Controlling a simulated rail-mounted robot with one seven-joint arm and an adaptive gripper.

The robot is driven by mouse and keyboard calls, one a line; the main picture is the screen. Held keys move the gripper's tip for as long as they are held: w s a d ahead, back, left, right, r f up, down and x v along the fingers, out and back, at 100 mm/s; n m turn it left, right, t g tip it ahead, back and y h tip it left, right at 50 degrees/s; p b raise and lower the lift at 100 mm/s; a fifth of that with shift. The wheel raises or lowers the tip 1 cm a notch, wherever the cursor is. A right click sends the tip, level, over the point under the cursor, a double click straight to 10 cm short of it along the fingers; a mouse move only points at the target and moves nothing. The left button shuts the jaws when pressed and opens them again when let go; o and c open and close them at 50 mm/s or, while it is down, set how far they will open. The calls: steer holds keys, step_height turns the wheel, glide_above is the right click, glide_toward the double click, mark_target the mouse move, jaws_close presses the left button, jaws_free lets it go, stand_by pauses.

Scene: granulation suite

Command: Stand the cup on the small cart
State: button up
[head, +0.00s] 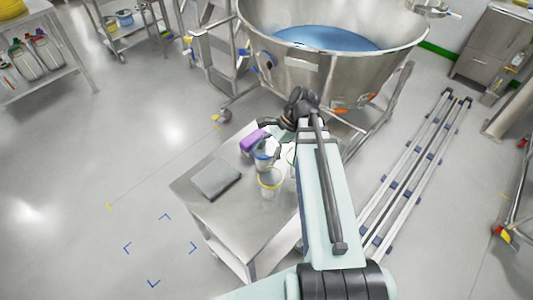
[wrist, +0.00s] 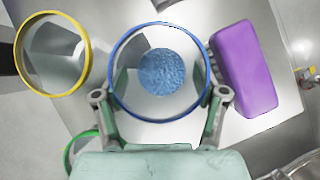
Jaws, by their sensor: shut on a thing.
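A clear cup with a blue rim (wrist: 135,104) holds blue granular stuff (wrist: 168,72). My gripper (wrist: 162,88) has one finger on each side of this cup and is shut on it. In the head view the blue-rimmed cup (head: 264,158) is over a steel-topped stand (head: 225,218), which may be the small cart. The cup looks upright; I cannot tell whether its base touches the top. My arm partly hides the stand's right side.
A yellow-rimmed clear cup (head: 270,183) stands close by. A green-rimmed cup (wrist: 78,148) is partly hidden by my gripper. A purple block (wrist: 244,68) is beside the held cup. A grey flat slab (head: 216,179) lies left. A large steel bowl (head: 335,72) stands behind.

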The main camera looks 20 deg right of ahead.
steer(key=shift+f, duration=0.45)
steer(key=o, duration=1.3)
steer(key=shift+f, duration=0.1)
steer(key=shift+c, duration=0.2)
steer(key=b+v, duration=0.2)
steer(key=v, duration=1)
